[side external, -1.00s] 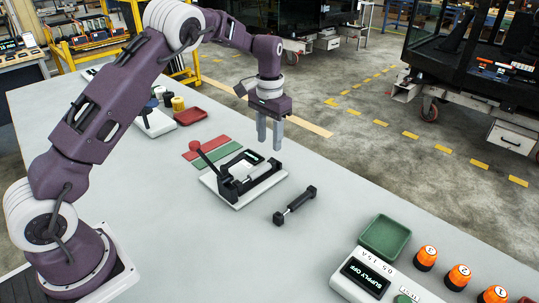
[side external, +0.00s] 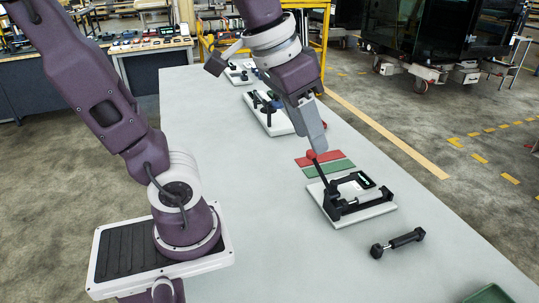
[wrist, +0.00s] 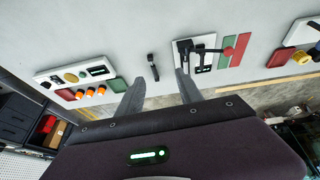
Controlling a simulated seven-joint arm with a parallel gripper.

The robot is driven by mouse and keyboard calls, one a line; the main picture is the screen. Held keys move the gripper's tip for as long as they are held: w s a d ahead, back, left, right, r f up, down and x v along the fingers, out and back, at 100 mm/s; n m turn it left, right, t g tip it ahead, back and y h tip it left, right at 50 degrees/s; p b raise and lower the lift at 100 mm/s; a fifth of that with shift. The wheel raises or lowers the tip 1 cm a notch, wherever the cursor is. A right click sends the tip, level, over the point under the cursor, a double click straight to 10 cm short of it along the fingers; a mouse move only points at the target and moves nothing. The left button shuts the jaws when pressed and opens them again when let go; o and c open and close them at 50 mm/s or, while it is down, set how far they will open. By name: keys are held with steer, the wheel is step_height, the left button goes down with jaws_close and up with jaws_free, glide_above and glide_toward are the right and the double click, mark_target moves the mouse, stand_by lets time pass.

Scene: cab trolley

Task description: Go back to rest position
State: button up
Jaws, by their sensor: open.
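My gripper (side external: 318,140) hangs over the bench in the side view, its grey fingers tilted down and overlapping the red lever knob (side external: 311,154) in the picture. I cannot tell the gap from this view. In the wrist view, the two fingers of my gripper (wrist: 158,92) are apart with nothing between them. The lever fixture (side external: 372,211) stands on its white base plate, with its black lever raised at a tilt. The fixture also shows in the wrist view (wrist: 201,68), beyond the fingertips. The task names no object.
A black cylinder-like part (side external: 398,242) lies loose on the bench near the fixture. Red (side external: 310,158) and green (side external: 328,169) strips lie behind it.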

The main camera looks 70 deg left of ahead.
steer(key=s+f+t, duration=0.1)
steer(key=s+f, duration=0.2)
steer(key=s, duration=0.4)
steer(key=shift+d+f, duration=0.25)
steer(key=shift+w, duration=0.1)
steer(key=shift+c, duration=0.2)
